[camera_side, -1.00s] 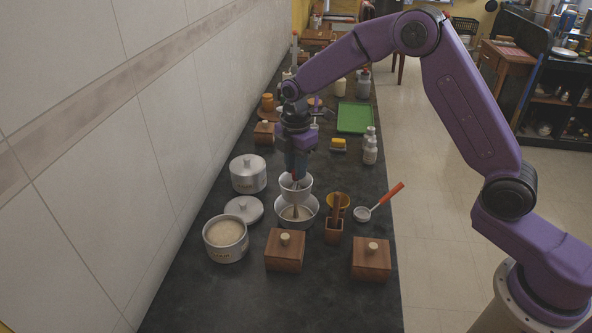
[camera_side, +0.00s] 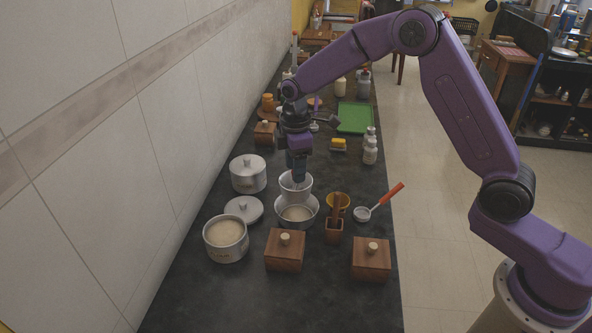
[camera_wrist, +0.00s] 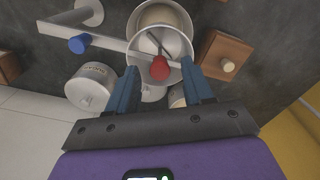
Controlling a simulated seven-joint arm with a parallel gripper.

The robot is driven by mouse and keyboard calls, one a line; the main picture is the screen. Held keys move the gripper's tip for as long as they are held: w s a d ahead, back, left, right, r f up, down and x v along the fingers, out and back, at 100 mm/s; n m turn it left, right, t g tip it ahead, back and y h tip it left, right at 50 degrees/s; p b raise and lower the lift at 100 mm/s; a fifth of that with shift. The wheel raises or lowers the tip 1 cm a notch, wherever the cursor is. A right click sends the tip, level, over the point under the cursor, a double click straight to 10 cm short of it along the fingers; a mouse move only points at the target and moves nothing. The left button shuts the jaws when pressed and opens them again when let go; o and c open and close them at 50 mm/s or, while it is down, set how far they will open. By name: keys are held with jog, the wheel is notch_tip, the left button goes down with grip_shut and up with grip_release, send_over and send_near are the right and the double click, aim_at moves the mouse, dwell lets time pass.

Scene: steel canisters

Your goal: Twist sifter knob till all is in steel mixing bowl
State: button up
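The steel sifter (camera_side: 296,186) stands above the steel mixing bowl (camera_side: 297,222), which holds pale powder. In the wrist view I look down into the sifter (camera_wrist: 183,46), with the mixing bowl (camera_wrist: 163,12) partly showing behind it. The red sifter knob (camera_wrist: 160,68) sits over the sifter's opening on a thin rod. My gripper (camera_wrist: 160,72) has its two blue fingers on either side of the knob, with a gap on each side; it is open. In the side view my gripper (camera_side: 297,177) points down at the sifter and hides the knob.
A lidded canister (camera_side: 248,176), an open canister of pale powder (camera_side: 226,250) and a loose lid (camera_side: 244,209) stand left. Wooden boxes (camera_side: 285,256) (camera_side: 371,264), a wooden holder (camera_side: 334,234) and an orange-handled scoop (camera_side: 380,202) lie front and right. A blue-ended bar (camera_wrist: 80,43) shows beside the sifter.

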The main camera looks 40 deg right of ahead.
jog(key=shift+r, duration=0.1)
jog(key=shift+r, duration=2.85)
jog(key=shift+s, duration=0.1)
jog(key=shift+s+a+r, duration=0.1)
jog(key=shift+s+r, duration=0.05)
jog(key=shift+s, duration=0.1)
jog(key=s+r+m, duration=0.1)
jog(key=s+r, duration=0.1)
jog(key=s, duration=0.7)
jog(key=s+r, duration=0.2)
jog(key=s, duration=0.8)
jog(key=s+d, duration=0.4)
jog(key=s, duration=0.5)
jog(key=s+d+f, duration=0.1)
jog(key=s+d, duration=0.2)
jog(key=s, duration=0.5)
jog(key=shift+s+d+f+m, duration=0.3)
jog(key=shift+s+d+m, duration=0.05)
jog(key=shift+s+m, duration=0.05)
